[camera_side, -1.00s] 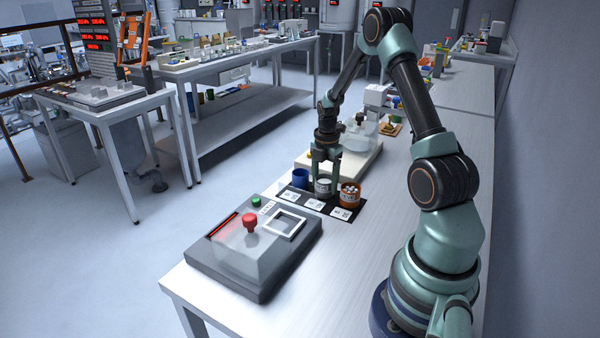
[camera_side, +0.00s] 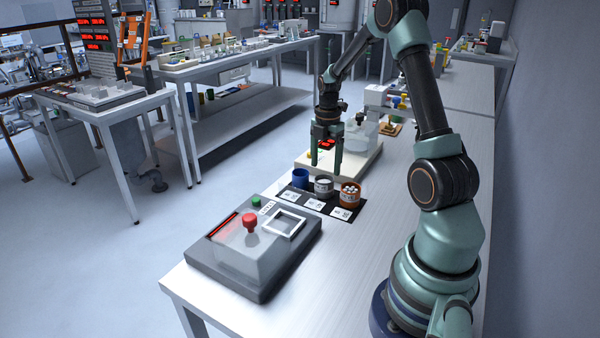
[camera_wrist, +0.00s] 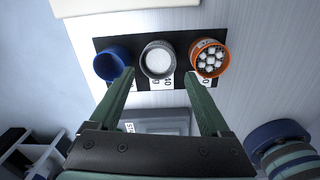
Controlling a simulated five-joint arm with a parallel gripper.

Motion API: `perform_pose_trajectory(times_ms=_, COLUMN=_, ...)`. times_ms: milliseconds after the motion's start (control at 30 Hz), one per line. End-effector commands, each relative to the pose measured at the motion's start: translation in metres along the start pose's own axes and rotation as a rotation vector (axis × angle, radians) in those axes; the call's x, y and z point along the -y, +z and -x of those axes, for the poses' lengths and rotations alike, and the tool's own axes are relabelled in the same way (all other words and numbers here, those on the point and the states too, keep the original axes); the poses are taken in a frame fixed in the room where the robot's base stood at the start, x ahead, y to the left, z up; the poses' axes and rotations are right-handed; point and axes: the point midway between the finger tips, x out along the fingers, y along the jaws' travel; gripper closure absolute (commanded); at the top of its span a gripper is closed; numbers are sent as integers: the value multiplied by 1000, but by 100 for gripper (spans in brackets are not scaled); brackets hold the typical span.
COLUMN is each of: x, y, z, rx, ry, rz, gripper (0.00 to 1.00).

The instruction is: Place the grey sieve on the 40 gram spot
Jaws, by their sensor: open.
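The grey sieve (camera_side: 323,188) stands upright on the middle spot of the black mat (camera_side: 322,208), with something white inside it in the wrist view (camera_wrist: 158,61). The middle label (camera_wrist: 168,81) beside it is partly hidden and seems to read 40. My gripper (camera_side: 325,168) is open and empty above the sieve, clear of it. In the wrist view its fingertips (camera_wrist: 159,76) are apart, on either side of the sieve's near edge.
A blue cup (camera_side: 300,178) stands left of the sieve. An orange cup (camera_side: 350,194) with several white balls stands right of it. A grey console (camera_side: 270,272) with a red knob (camera_side: 249,222) is in front. A cream base (camera_side: 364,165) with a clear vessel (camera_side: 361,138) is behind.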

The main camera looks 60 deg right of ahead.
Motion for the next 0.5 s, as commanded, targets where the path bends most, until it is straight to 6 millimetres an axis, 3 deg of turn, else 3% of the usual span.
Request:
perform_pose_trajectory(times_ms=200, x=-1, y=1, z=40, rx=2, ry=4, rz=0, gripper=19)
perform_pose_trajectory(times_ms=400, x=-1, y=-1, z=56, rx=1, ry=2, rz=-4, gripper=19)
perform_pose_trajectory(times_ms=500, x=-3, y=-12, z=67, rx=10, ry=18, rz=-45, gripper=19)
